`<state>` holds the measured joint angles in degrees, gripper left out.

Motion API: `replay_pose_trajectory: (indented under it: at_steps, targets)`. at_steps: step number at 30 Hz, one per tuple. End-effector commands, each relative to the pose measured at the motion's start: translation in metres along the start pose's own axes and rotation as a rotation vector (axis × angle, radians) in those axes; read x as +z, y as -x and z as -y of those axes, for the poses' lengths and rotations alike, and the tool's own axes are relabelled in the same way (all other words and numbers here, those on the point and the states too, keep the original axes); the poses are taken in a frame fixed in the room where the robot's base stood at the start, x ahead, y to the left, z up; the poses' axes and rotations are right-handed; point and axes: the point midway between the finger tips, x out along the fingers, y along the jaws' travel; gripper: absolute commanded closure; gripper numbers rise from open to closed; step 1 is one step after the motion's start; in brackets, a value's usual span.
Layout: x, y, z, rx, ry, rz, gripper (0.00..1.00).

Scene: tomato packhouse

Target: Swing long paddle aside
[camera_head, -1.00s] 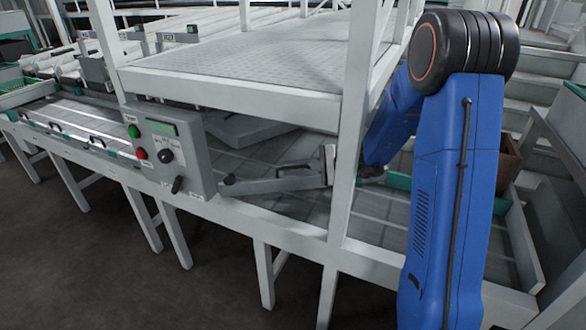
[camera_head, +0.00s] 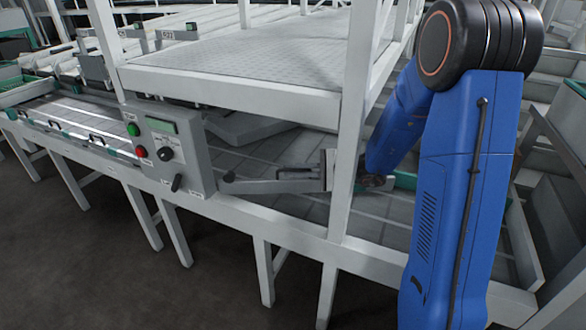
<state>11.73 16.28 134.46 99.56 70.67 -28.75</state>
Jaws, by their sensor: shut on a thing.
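The long paddle (camera_head: 275,186) is a grey bar lying low over the tiled conveyor. Its left end sits at a dark pivot just right of the control box, and its right end reaches the white upright post. My gripper (camera_head: 328,171) is at that right end, shut on the paddle. The post hides part of my gripper and wrist, so the exact contact is hard to see. My blue arm comes down from the right behind the post.
The white post (camera_head: 347,150) stands between my wrist and the paddle in this view. A grey control box (camera_head: 178,150) with buttons is on the conveyor's near edge. A metal platform (camera_head: 255,75) covers the space above. A low side wall (camera_head: 522,240) bounds the right end.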

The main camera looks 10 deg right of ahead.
Motion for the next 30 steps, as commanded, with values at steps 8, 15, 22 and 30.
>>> replay_pose_trajectory:
  at_steps: [8, 15, 22, 30]
  targets:
    - [0.0, 0.0, -0.001, 0.002, 0.0, 0.002, 0.83]
    - [0.0, 0.0, -0.001, 0.001, 0.0, 0.001, 0.83]
    - [-0.001, 0.012, 0.0, 0.0, 0.0, -0.001, 0.83]
    - [-0.001, 0.053, 0.001, -0.001, 0.001, -0.003, 0.83]
